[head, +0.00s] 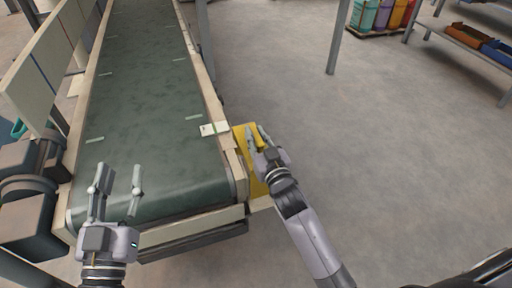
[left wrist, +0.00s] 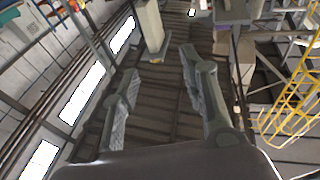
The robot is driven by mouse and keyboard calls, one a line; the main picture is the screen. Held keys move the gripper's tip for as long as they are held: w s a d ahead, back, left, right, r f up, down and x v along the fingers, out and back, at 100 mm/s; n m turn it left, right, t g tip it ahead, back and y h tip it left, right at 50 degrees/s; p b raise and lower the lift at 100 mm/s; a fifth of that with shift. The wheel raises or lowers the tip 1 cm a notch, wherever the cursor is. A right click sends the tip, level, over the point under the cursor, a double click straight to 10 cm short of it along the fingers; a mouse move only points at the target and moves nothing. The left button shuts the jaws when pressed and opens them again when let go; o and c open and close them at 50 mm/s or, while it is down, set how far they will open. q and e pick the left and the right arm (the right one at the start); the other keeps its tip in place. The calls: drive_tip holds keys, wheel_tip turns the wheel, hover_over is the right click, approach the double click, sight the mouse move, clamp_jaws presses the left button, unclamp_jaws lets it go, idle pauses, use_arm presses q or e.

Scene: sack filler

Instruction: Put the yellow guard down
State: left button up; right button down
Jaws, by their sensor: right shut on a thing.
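The yellow guard (head: 241,140) is at the right side of the conveyor's near end, partly hidden behind my right gripper. My right gripper (head: 258,133) is shut on the yellow guard, beside the conveyor's side rail. Whether the guard rests on anything cannot be told. My left gripper (head: 119,170) is open and empty above the near end of the conveyor belt. In the left wrist view its two fingers (left wrist: 165,95) stand apart with nothing between them.
The green conveyor belt (head: 145,90) runs away from me with a pale rail and a small white box (head: 213,129) on its right edge. A motor (head: 30,205) sits at left. Grey floor (head: 400,170) at right is open. Shelves (head: 470,40) and coloured containers (head: 380,15) stand far right.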

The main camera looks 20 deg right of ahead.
wheel_tip(320, 180, down, 4)
drive_tip(key=shift+r+b, duration=0.15)
drive_tip(key=shift+b, duration=0.7)
use_arm(q)
drive_tip(key=s+r+t+h, duration=0.1)
drive_tip(key=s+r+t, duration=0.2)
drive_tip(key=r, duration=0.4)
drive_tip(key=shift+s+t+h, duration=0.2)
drive_tip(key=shift+t+h, duration=0.1)
drive_tip(key=shift+t, duration=0.5)
use_arm(e)
drive_tip(key=c, duration=1.4)
unclamp_jaws()
drive_tip(key=shift+f, duration=0.2)
drive_tip(key=shift+c, duration=0.2)
use_arm(q)
drive_tip(key=shift+s, duration=0.1)
use_arm(e)
drive_tip(key=shift+r, duration=0.1)
